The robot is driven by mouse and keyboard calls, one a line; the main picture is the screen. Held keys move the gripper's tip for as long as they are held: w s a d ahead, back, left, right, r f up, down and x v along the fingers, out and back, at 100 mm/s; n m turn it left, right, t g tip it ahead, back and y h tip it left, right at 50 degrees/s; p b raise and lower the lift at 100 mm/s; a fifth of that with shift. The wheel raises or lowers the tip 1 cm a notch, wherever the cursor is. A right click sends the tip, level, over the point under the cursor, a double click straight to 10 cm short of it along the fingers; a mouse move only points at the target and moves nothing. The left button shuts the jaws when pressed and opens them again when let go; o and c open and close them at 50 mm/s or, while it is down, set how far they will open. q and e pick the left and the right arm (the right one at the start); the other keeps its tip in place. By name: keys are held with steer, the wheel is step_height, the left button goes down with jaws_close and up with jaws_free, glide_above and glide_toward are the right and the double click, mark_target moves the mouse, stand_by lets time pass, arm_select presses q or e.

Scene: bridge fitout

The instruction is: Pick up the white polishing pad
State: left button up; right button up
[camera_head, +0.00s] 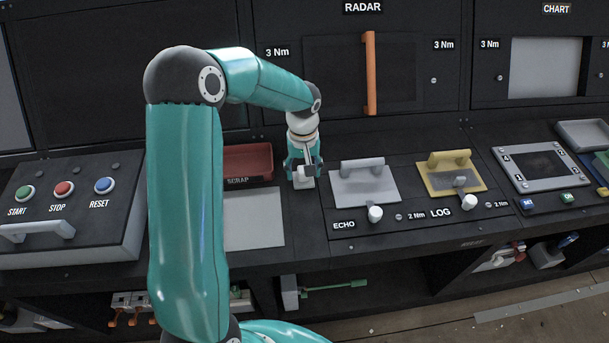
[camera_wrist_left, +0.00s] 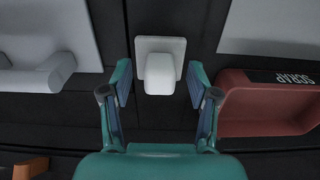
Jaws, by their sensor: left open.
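The white polishing pad (camera_wrist_left: 160,68) shows in the left wrist view as a square white base with a raised block, on the dark console. In the head view a small part of it (camera_head: 304,182) shows below my left gripper (camera_head: 303,172), which hides the rest. My left gripper also shows in the left wrist view (camera_wrist_left: 160,80). It is open, with one finger on each side of the pad's block and visible gaps to both. My right gripper is not in view.
A red SCRAP tray (camera_head: 248,179) and a pale grey panel (camera_head: 254,232) lie left of the gripper. The ECHO plate (camera_head: 364,196) with its grey handle lies close on the right. Beyond it is the yellow LOG plate (camera_head: 439,181). An orange handle (camera_head: 370,75) stands upright on the RADAR panel.

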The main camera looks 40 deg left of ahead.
arm_select(q)
steer(key=shift+f, duration=0.2)
jaws_close()
steer(key=shift+r, duration=0.2)
step_height(320, 180, up, 20)
steer(key=shift+f, duration=0.15)
stand_by(0.5)
